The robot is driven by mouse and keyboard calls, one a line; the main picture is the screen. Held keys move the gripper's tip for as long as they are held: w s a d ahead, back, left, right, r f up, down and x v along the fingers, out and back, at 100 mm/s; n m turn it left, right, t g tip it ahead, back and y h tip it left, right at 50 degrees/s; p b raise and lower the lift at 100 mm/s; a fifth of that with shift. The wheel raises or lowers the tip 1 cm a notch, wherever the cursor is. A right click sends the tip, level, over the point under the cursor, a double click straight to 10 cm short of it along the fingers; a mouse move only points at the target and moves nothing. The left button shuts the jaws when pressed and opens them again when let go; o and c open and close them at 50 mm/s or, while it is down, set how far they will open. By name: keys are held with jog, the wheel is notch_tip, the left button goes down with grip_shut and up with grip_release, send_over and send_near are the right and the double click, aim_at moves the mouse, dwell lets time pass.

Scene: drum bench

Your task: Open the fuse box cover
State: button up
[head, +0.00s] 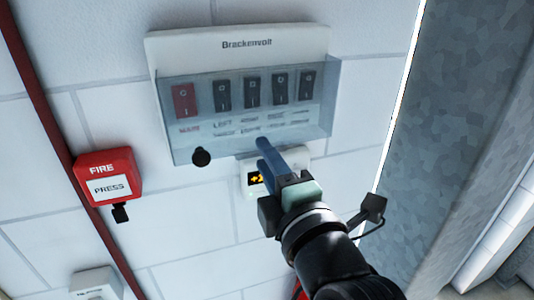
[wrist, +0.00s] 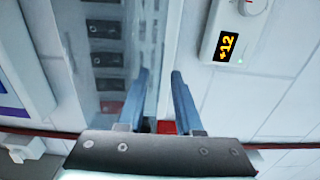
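The fuse box (head: 240,43), a pale panel marked Brackenvolt, is mounted on the wall in the head view. Its clear bluish cover (head: 322,122) lies down over a row of switches, one red and several black. My gripper (head: 266,148) is near the cover's lower edge, right of the knob. In the wrist view my gripper (wrist: 160,75) has its two blue fingers apart with a gap between them. The cover (wrist: 145,45) shows behind and left of the fingertips; contact cannot be told. I cannot make out the knob there.
A small display unit (head: 250,181) is on the wall behind my gripper; it also shows in the wrist view (wrist: 229,45). A red fire call box (head: 108,172) and a red pipe (head: 45,120) are at left. A grey column (head: 455,110) stands at right.

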grip_shut()
dwell(1.4)
